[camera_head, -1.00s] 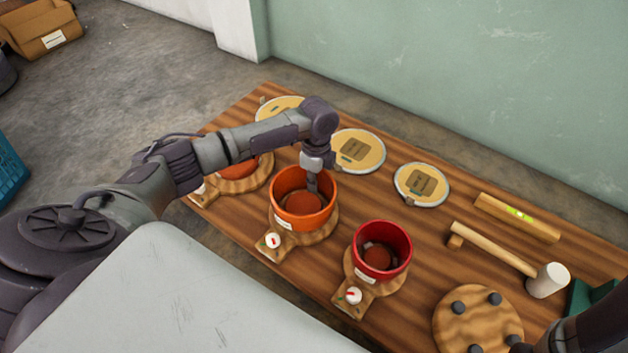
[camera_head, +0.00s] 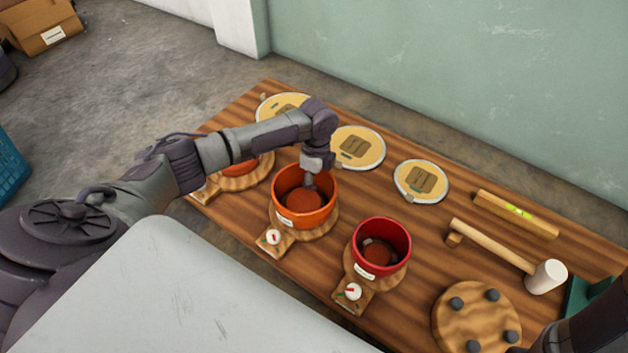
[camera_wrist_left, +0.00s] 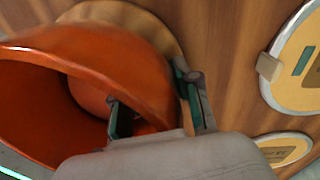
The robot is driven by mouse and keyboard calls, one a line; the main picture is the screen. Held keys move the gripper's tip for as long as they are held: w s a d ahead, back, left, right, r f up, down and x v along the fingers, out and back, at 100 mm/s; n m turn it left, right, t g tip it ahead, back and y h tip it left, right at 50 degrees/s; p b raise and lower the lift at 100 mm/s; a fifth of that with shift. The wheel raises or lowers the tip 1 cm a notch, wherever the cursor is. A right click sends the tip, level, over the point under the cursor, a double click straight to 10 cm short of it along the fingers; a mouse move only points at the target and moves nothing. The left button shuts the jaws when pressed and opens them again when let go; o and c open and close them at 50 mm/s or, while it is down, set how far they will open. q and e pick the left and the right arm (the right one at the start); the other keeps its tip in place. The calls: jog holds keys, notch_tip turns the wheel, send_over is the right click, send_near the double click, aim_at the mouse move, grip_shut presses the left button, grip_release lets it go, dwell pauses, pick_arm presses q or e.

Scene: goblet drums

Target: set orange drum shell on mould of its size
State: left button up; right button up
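The orange drum shell (camera_head: 304,218) stands upright over the middle paddle-shaped wooden mould (camera_head: 330,224). The mould's red-brown centre (camera_head: 302,200) shows inside the shell. My left gripper (camera_head: 312,180) is at the shell's far rim. In the left wrist view, its fingers (camera_wrist_left: 158,110) straddle the wall of the shell (camera_wrist_left: 110,60), one inside and one outside. A gap shows between the inner finger and the wall, so it looks open. A larger mould (camera_head: 245,181) lies to the left, partly behind my left arm. My right gripper is out of view.
A red shell (camera_head: 383,262) stands on the right mould (camera_head: 352,290). Pale discs (camera_head: 357,148) lie along the back. A mallet (camera_head: 495,248), a level (camera_head: 515,213) and a round board with pegs (camera_head: 475,318) occupy the table's right side.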

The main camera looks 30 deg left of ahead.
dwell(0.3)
pick_arm(q)
jog(key=shift+w+r, duration=0.1)
jog(key=shift+r, duration=0.2)
jog(key=r, duration=0.7)
jog(key=w+r, duration=0.1)
jog(key=r, duration=0.3)
jog(key=shift+r, duration=0.2)
